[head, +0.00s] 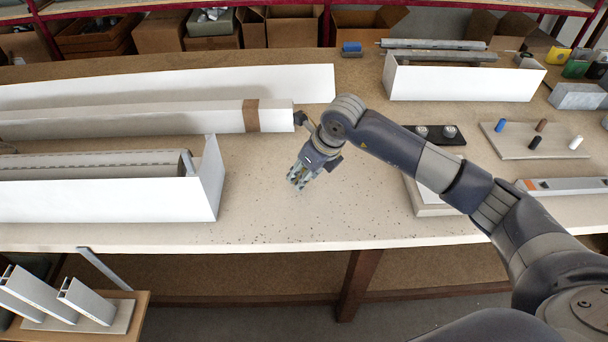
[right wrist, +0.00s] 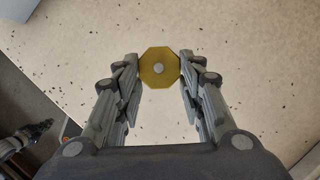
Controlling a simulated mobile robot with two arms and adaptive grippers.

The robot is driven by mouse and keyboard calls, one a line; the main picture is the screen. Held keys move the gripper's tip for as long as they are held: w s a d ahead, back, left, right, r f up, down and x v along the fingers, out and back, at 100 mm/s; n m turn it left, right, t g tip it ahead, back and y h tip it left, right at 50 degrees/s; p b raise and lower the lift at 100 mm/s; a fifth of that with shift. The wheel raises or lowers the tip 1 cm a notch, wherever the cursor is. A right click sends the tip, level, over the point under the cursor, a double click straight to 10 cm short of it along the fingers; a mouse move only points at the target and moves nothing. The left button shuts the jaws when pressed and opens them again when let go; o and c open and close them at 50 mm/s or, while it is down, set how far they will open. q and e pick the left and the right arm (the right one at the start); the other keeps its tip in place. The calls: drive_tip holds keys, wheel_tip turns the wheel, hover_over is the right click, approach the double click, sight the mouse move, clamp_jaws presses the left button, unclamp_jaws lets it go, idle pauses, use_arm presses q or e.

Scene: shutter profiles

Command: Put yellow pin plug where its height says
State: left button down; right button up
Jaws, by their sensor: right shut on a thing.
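The yellow pin plug (right wrist: 160,68) shows in the right wrist view as an octagonal disc with a pale round centre. My right gripper (right wrist: 160,72) is shut on it, one fingertip on each side. In the head view my right gripper (head: 296,182) hangs over the speckled middle of the bench, pointing down, and the plug cannot be made out clearly there. A board (head: 520,150) at the right carries blue, brown, black and white pins. My left gripper is outside the head view; a dark jointed part, perhaps it, shows at the lower left of the right wrist view.
A long white open box (head: 110,202) stands left of the gripper, and a wrapped profile (head: 150,122) lies behind it. A black holder (head: 436,140) with two round metal pieces lies right of the gripper. Small coloured bins (head: 577,68) stand far right. The bench middle is clear.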

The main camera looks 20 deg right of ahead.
drive_tip(key=shift+w, duration=0.6)
wheel_tip(320, 180, down, 3)
drive_tip(key=shift+r+p, duration=0.1)
drive_tip(key=shift+p, duration=0.8)
drive_tip(key=shift+d+f, duration=0.1)
drive_tip(key=shift+f, duration=0.25)
drive_tip(key=shift+f, duration=0.1)
drive_tip(key=shift+f, duration=0.15)
drive_tip(key=o, duration=1.2)
drive_tip(key=shift+r, duration=0.2)
